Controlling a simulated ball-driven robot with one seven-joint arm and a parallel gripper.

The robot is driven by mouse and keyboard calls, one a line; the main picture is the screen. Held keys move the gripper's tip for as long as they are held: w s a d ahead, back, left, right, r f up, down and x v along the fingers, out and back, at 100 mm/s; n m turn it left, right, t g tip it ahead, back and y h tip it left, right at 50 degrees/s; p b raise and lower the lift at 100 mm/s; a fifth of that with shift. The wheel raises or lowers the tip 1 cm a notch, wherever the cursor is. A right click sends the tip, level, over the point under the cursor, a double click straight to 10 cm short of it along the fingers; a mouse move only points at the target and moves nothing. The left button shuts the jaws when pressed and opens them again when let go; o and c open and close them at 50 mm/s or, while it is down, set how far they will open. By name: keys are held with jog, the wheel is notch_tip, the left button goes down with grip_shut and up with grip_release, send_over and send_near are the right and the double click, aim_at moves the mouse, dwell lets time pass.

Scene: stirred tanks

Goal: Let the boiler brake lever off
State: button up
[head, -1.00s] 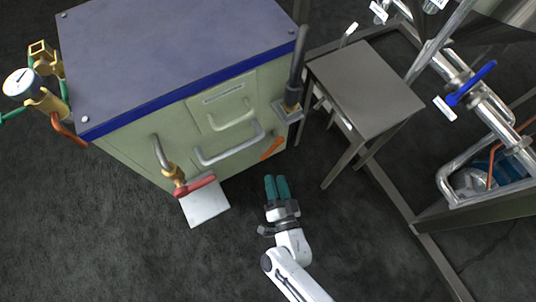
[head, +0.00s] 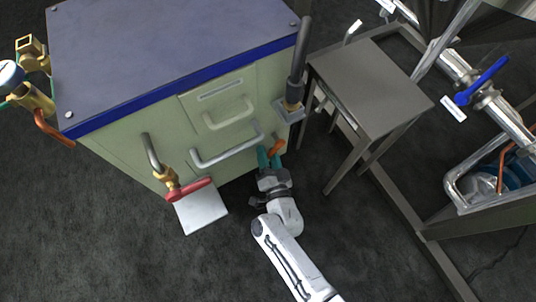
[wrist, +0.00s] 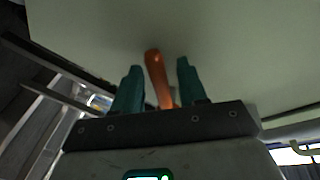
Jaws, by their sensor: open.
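The boiler (head: 190,118) is a pale green cabinet with a dark top and a blue edge. A small orange lever (head: 277,147) sits low on its front, near the right corner; I take it to be the brake lever. In the wrist view the orange lever (wrist: 157,78) stands between the two green fingers, tilted a little, with a gap to each side. My gripper (head: 268,158) is open, its fingers close to the boiler front around the lever. The lever's lower end is hidden behind the gripper's mount in the wrist view.
A red-handled valve (head: 190,189) juts from the boiler front above a white plate (head: 202,212). A grey bar handle (head: 228,147) is left of my gripper. A grey metal table (head: 370,88) stands close on the right. Carpet in front is clear.

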grip_shut()
dwell(0.4)
jog(key=shift+s+r+p, duration=0.1)
jog(key=shift+r+p, duration=0.1)
jog(key=shift+p, duration=0.15)
